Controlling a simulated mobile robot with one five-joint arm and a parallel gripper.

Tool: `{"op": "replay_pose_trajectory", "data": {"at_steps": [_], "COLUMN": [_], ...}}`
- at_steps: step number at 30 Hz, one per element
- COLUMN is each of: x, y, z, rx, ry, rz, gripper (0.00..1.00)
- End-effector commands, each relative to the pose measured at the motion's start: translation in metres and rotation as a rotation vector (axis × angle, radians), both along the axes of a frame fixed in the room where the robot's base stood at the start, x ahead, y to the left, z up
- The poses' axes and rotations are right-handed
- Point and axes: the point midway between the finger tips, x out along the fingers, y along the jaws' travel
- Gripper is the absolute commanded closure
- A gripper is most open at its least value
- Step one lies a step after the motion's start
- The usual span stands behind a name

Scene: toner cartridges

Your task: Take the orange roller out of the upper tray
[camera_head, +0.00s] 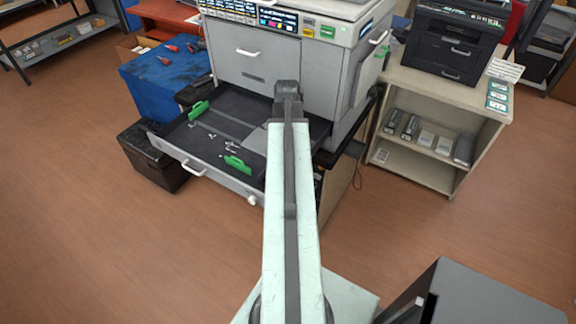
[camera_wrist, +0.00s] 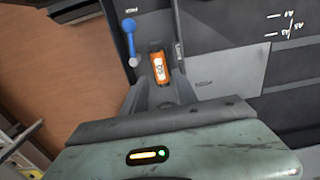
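The orange roller (camera_wrist: 159,67) shows in the wrist view as a small orange piece with a white mark, in a narrow dark channel. My gripper (camera_wrist: 163,90) is directly at its near end, with the dark fingers on either side of the lower part. I cannot tell whether they touch it or are shut on it. The grey tray surface (camera_wrist: 230,70) with printed size marks lies around it. In the head view my arm runs up to the printer, and my gripper (camera_head: 287,88) is at the printer's front; the roller is hidden there.
A blue lever (camera_wrist: 130,35) stands left of the roller. In the head view a drawer (camera_head: 205,178) with green guides is pulled out below the large printer (camera_head: 265,65). A shelf unit (camera_head: 430,130) stands to the right. A dark box (camera_head: 150,158) is at the left.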

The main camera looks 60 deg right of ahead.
Motion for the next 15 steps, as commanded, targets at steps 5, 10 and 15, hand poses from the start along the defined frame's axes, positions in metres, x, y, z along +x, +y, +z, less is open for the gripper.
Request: {"op": "replay_pose_trajectory", "data": {"at_steps": [5, 10, 15], "x": [0.0, 0.001, 0.001], "y": [0.0, 0.0, 0.0], "z": [-0.009, -0.039, -0.056], "rx": [0.0, 0.0, 0.0], "ry": [0.0, 0.0, 0.0], "rz": [0.001, 0.002, 0.002], "gripper": [0.65, 0.65, 0.65]}}
